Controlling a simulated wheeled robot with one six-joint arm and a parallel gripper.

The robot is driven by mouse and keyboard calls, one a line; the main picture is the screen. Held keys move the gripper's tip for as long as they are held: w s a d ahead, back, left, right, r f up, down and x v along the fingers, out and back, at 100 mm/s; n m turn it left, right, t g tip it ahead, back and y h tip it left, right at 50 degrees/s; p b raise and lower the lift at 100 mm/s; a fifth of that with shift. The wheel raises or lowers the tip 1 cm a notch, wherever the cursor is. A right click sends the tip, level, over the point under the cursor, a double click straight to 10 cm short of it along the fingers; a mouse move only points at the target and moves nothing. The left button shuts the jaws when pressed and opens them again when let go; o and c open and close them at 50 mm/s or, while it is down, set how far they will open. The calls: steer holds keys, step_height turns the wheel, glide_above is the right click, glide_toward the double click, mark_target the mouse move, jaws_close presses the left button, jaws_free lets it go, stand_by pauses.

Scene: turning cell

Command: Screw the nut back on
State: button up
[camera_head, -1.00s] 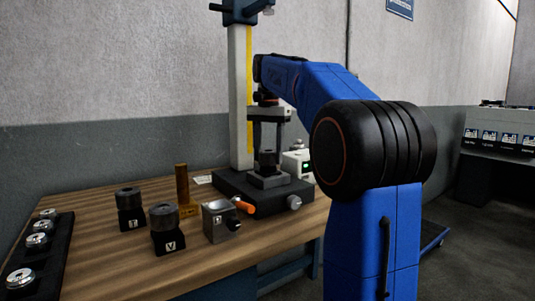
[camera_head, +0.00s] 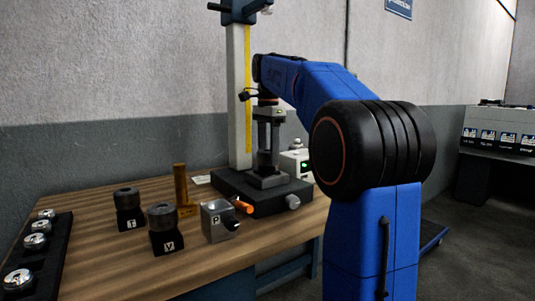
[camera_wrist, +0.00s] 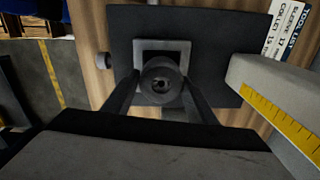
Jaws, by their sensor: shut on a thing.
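The nut appears as a dark round piece with a hole in its middle (camera_wrist: 161,84) between my two fingers in the wrist view. It stands over a square grey block (camera_head: 267,180) on the dark base of the column stand. My gripper (camera_head: 268,158) points straight down and is shut on the nut. In the wrist view my gripper (camera_wrist: 160,92) has one finger on each side of it. The fingers largely hide the nut in the head view. I cannot tell how far it sits on any thread.
The stand's pale column (camera_head: 240,95) rises close to my gripper.

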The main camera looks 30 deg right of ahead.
steer(key=m, duration=0.3)
steer(key=shift+s, duration=0.2)
steer(key=shift+a+r+m, duration=0.1)
steer(key=shift+m, duration=0.7)
steer(key=shift+c, duration=0.2)
steer(key=m, duration=0.3)
steer(key=shift+m, duration=1.2)
steer(key=o, duration=1.2)
